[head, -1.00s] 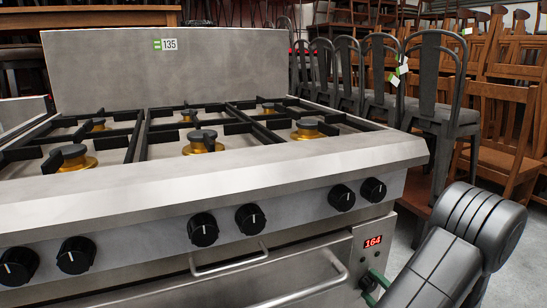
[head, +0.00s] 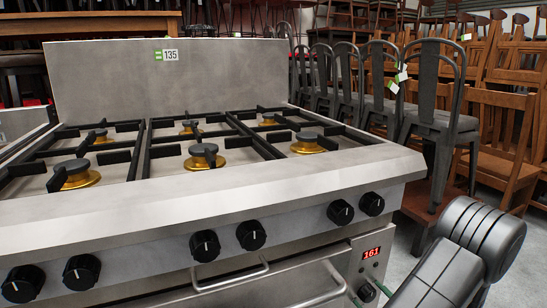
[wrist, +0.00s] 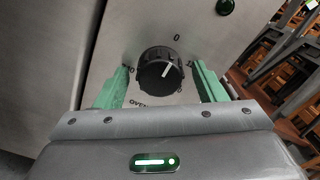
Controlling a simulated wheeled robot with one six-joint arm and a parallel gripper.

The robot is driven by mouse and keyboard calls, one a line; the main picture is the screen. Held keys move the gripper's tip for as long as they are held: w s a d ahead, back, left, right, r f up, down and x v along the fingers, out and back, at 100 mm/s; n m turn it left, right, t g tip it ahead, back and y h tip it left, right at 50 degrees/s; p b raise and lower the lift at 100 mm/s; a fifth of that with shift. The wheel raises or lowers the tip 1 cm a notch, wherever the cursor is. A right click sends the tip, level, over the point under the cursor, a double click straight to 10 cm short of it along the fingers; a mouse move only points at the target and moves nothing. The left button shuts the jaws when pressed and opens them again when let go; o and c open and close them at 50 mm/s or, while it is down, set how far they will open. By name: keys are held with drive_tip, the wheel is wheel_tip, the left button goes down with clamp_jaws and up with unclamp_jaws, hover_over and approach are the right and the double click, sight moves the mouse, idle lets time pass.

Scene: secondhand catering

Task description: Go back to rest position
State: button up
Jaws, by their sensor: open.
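The black oven knob (wrist: 158,72) is on the steel front panel in the wrist view. Its white mark points up and slightly right, roughly toward the printed 0. My gripper (wrist: 160,72) is open, with one green finger on each side of the knob. Whether either finger touches it I cannot tell. In the head view the same knob (head: 367,292) shows low on the right of the stove front, partly hidden, below a red display (head: 371,253) reading 161. My arm comes in from the lower right.
The stove (head: 200,205) fills the left and middle, with several burners on top and black knobs along its front. An oven door handle (head: 315,296) lies left of the oven knob. Metal chairs (head: 440,115) and wooden chairs (head: 505,140) stand at right. Grey floor shows at lower right.

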drive_tip(key=m+p, duration=0.1)
drive_tip(key=m, duration=0.1)
drive_tip(key=m+p, duration=0.2)
drive_tip(key=shift+r+m+p, duration=0.2)
drive_tip(key=shift+m+p, duration=0.1)
drive_tip(key=shift+f+m+p, duration=0.15)
drive_tip(key=shift+m+p, duration=0.4)
drive_tip(key=shift+m, duration=0.45)
